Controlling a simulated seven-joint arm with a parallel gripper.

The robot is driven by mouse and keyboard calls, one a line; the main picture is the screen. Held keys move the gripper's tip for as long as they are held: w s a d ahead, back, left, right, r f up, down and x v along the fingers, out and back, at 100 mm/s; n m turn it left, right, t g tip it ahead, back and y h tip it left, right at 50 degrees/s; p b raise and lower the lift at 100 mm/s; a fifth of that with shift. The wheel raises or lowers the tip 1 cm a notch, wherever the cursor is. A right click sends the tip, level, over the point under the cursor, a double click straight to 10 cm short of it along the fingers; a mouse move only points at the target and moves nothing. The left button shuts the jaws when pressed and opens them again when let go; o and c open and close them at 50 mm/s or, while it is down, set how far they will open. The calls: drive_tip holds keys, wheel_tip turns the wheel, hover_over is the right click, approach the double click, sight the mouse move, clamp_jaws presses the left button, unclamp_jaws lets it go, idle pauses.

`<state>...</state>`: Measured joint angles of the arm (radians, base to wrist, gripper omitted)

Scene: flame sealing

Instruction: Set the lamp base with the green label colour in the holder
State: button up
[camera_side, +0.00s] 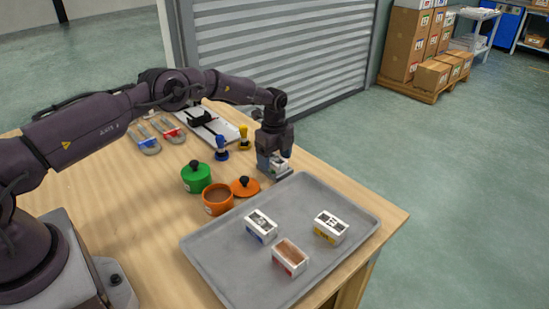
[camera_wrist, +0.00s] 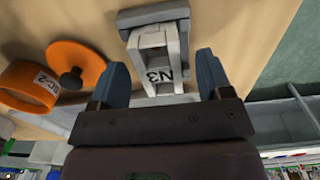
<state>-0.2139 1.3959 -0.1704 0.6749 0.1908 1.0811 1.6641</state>
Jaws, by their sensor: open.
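A white, block-shaped lamp base (camera_wrist: 152,62) marked N3 stands at a small grey holder (camera_wrist: 153,15) in the wrist view. It looks seated in or against the holder; I cannot tell how deep. Its label colour is hidden. My gripper (camera_wrist: 161,78) is open, with one blue-grey finger on each side of the block and a visible gap on both sides. In the side view my gripper (camera_side: 275,162) is low over the table behind the tray, largely hiding this block. Three similar blocks lie on the tray, with blue (camera_side: 261,226), red (camera_side: 290,257) and yellow (camera_side: 330,226) labels.
The grey tray (camera_side: 225,262) fills the table's front right. Beside my gripper are an orange pot (camera_side: 217,201), its orange lid (camera_side: 245,188) and a green pot (camera_side: 196,178).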

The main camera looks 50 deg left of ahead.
wheel_tip(320, 180, up, 12)
drive_tip(key=shift+r, duration=0.25)
idle(0.4)
drive_tip(key=s+d+r+n+t, duration=0.2)
drive_tip(key=s+r+n, duration=0.4)
drive_tip(key=s, duration=0.6)
drive_tip(key=s+d+r+n+t, duration=0.1)
drive_tip(key=s+d+r+n, duration=0.3)
drive_tip(key=s, duration=0.9)
drive_tip(key=s+d+r+n+t, duration=0.2)
drive_tip(key=s+d+r+n, duration=0.1)
drive_tip(key=s+r+n, duration=0.5)
drive_tip(key=shift+s+r+t, duration=0.3)
drive_tip(key=shift+s+r, duration=0.65)
drive_tip(key=shift+s, duration=1.25)
